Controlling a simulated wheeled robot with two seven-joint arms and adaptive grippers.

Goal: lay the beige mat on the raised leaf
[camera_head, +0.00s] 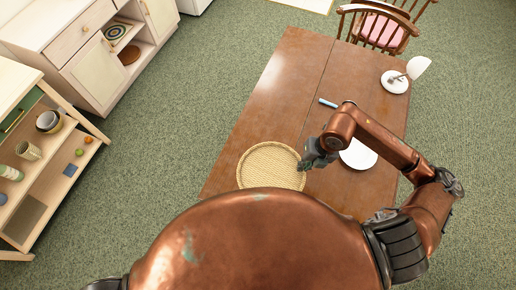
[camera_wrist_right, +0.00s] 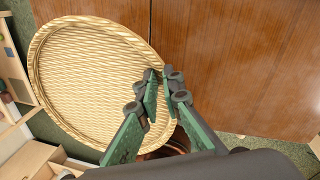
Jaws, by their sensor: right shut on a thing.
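The beige mat (camera_head: 270,166) is round and woven with a raised rim. It is at the near left part of the brown wooden table, and its lower edge is hidden behind my body. My right gripper (camera_head: 306,164) is shut on the mat's right rim; the mat also shows in the right wrist view (camera_wrist_right: 95,80), with the fingers (camera_wrist_right: 161,78) at its edge. I cannot tell whether the mat touches the wood. A seam divides the table top into a left leaf (camera_head: 283,82) and a right part (camera_head: 362,62). My left gripper is not in view.
A white plate (camera_head: 358,154) lies partly under my right forearm. A chair (camera_head: 380,28) is at the far end. The left leaf beyond the mat is clear.

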